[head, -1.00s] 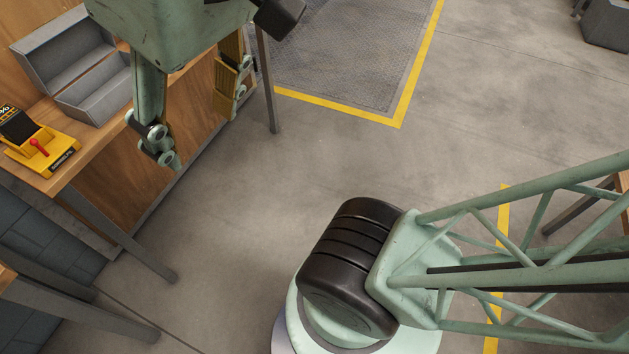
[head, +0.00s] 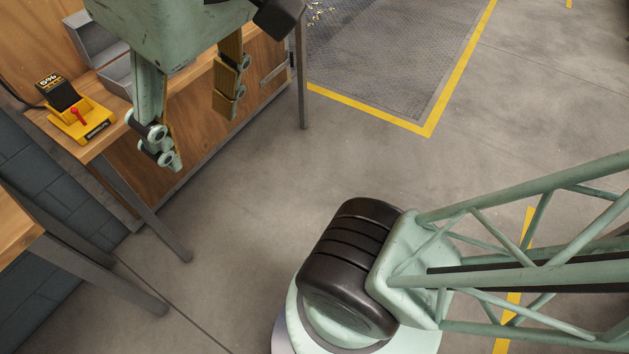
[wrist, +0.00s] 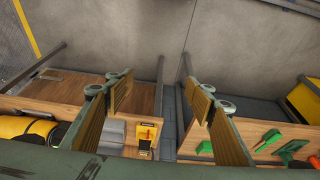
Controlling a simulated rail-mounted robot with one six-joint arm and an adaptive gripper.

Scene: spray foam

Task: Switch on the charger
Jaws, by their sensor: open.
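The charger (head: 76,118) is a yellow unit with a black display block and a red lever switch (head: 78,114). It sits near the end of a wooden workbench, at the left of the head view. In the wrist view the charger (wrist: 148,134) is small, between my finger pads near the lower middle. My gripper (head: 198,130) is open and empty, hanging to the right of the charger in the head view and apart from it. In the wrist view my gripper (wrist: 160,90) shows its two fingers spread wide. The lever's exact position is hard to tell.
A grey open metal box (head: 112,62) stands behind the charger on the workbench (head: 185,110). A second wooden bench (head: 15,225) is at lower left. Green tools (wrist: 268,140) lie on a bench at right in the wrist view. The concrete floor (head: 240,200) is clear.

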